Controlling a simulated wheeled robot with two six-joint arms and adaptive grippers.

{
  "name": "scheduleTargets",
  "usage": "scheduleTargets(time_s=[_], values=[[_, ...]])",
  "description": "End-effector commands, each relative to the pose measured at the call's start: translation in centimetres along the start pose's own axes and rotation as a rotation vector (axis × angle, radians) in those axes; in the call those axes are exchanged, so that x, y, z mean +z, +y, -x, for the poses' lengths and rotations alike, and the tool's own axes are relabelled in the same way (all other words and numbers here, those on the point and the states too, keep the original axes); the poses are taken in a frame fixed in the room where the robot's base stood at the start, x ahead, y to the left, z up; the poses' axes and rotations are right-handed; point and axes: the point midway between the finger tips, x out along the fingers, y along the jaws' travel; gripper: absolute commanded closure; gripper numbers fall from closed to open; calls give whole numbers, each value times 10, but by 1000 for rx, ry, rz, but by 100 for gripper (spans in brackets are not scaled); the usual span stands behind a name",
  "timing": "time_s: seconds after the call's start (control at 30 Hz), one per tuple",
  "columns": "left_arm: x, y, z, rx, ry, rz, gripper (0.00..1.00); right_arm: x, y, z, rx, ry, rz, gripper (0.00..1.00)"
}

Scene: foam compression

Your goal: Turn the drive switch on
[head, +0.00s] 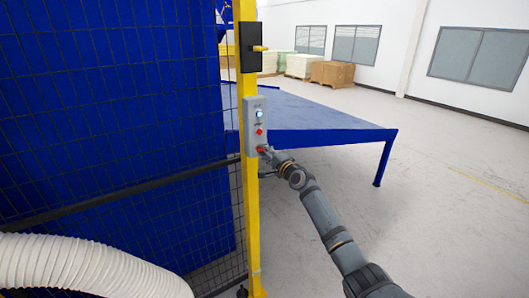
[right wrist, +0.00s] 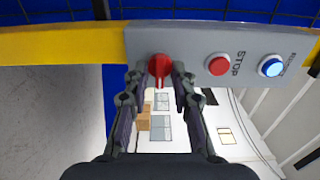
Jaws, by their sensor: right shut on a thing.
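The drive switch (right wrist: 159,66) is a red knob at one end of a grey control box (right wrist: 195,42); its pointer points down in the right wrist view. The box (head: 250,112) is mounted on a yellow post in the head view, with the switch lowest on it. My right gripper (right wrist: 160,76) has a finger on each side of the knob and is shut on it. In the head view my right gripper (head: 268,155) reaches the box's lower end and partly hides the switch. My left gripper is in neither view.
A red STOP button (right wrist: 219,65) and a lit blue button (right wrist: 271,66) sit beside the switch. The yellow post (head: 251,210) borders a mesh fence (head: 120,130). A black box (head: 249,48) is higher on the post. A blue table (head: 320,125) stands behind.

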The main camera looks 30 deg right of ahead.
Motion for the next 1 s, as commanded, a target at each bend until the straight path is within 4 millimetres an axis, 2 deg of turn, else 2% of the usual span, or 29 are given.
scheduleTargets(time_s=[0.2, 0.23, 0.27, 0.63, 0.77, 1.0], values=[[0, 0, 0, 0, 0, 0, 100, 0, 1, 0, 2, 0, -1, 100], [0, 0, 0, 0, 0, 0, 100, 0, 1, 0, 2, 0, -1, 72], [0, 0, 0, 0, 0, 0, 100, 0, 1, 0, 2, 0, -1, 68], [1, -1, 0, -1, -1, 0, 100, -1, 1, 5, 2, 1, 2, 68], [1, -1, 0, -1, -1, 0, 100, 0, 2, 26, 3, -1, 7, 68], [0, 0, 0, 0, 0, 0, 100, -1, 3, 86, 6, 1, 14, 68]])
